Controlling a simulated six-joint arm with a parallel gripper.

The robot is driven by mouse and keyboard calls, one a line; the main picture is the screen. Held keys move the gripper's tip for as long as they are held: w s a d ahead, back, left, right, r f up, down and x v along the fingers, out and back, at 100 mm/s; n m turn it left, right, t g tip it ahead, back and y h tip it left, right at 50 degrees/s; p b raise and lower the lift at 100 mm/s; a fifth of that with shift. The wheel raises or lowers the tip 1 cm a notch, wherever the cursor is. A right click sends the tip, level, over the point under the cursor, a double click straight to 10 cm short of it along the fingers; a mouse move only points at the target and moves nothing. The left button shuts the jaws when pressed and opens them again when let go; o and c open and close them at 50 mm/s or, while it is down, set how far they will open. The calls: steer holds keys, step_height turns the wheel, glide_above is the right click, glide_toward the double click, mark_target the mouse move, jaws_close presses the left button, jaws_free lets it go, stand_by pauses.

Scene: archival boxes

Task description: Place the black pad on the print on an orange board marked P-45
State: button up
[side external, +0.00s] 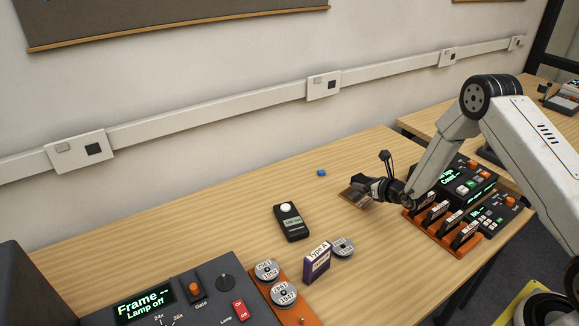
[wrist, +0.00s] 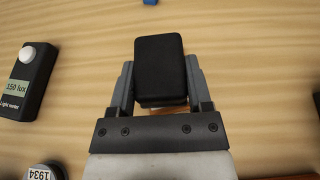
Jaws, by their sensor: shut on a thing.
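My gripper (side external: 366,188) is low over the middle of the wooden table in the side view. In the wrist view my gripper (wrist: 160,82) is shut on the black pad (wrist: 158,62), one finger at each side of it. A flat brownish-orange piece (side external: 352,198) shows under the fingertips in the side view, mostly hidden. It may be the board with the print; I cannot read a P-45 mark on it. I cannot tell whether the pad touches anything below.
An orange rack (side external: 448,243) with several labelled dark pieces stands right of my gripper, with black control boxes (side external: 462,180) behind. A light meter (side external: 291,222), a purple box (side external: 317,263), labelled round cans (side external: 268,271) and a small blue block (side external: 321,172) lie left of it.

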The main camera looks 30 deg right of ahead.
mark_target(359, 199)
steer(key=shift+w+d+f, duration=0.1)
steer(key=shift+w+f, duration=0.4)
steer(key=shift+f, duration=0.1)
steer(key=shift+w+f, duration=0.25)
steer(key=shift+f, duration=1.6)
steer(key=o, duration=1.3)
steer(key=shift+f, duration=0.1)
steer(key=shift+c, duration=0.2)
steer(key=shift+r, duration=0.2)
